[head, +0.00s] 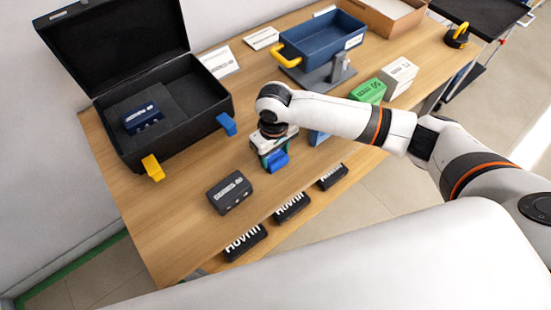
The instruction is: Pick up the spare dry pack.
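I cannot read which block is the spare dry pack. A dark pack with pale lettering (230,192) lies alone on the wooden table. A navy pack (142,118) sits in the open black case (190,125). My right gripper (277,158) points down at the middle of the table, behind and to the right of the dark pack and apart from it. White, green and blue parts show under its wrist; I cannot tell whether they are fingers or a held thing. Its opening is hidden. My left gripper is not in view.
A blue tray with a yellow handle (322,42) stands on a grey stand at the back. Green (368,91) and white (399,77) boxes are to the right. Bare wood lies left of the dark pack.

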